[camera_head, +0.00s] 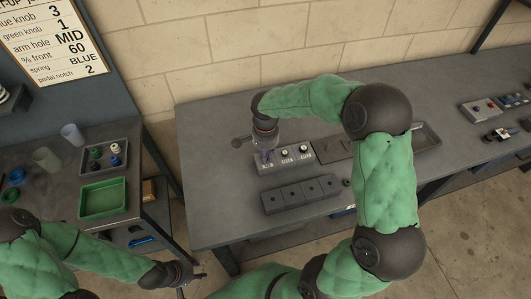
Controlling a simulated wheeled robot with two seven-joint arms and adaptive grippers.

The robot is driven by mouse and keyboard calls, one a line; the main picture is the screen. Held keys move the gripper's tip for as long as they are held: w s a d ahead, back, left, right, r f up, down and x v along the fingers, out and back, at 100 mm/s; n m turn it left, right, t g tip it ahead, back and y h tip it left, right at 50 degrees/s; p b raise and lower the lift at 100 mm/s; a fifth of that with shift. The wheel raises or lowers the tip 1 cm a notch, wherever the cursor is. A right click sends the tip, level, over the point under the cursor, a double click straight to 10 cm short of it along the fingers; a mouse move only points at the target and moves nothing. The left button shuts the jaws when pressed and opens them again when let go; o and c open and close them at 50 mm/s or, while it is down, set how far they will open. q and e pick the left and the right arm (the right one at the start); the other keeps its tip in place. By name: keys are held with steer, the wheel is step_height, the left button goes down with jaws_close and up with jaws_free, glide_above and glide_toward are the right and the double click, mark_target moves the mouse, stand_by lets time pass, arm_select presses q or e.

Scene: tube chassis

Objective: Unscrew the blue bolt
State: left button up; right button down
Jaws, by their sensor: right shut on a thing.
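My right gripper (267,155) points down over the left end of a pale block (292,158) on the long grey bench. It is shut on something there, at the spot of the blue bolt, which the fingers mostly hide. Two dark-topped bolts show to the right on the same block, with small labels below them. My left gripper (192,281) is low in the picture, in front of the bench, empty, with its fingers apart.
A dark block with several holes (301,194) lies in front of the pale block. A grey tray (427,138) is to the right. On the left table are a tray with knobs (88,168), a green tray (103,213) and cups. The bench's left front is clear.

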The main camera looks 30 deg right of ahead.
steer(key=n, duration=0.3)
steer(key=shift+s+f+p, duration=0.1)
steer(key=shift+f+p, duration=0.05)
steer(key=shift+p, duration=0.2)
steer(key=shift+a, duration=0.1)
steer(key=n+p, duration=0.1)
steer(key=n, duration=0.2)
steer(key=shift+n, duration=0.3)
steer(key=shift+n+p, duration=0.45)
steer(key=shift+n, duration=0.35)
steer(key=n+p, duration=0.1)
steer(key=n, duration=0.1)
steer(key=shift+s+n, duration=0.1)
steer(key=shift+n, duration=0.2)
steer(key=shift+n+p, duration=0.55)
steer(key=shift+n, duration=0.75)
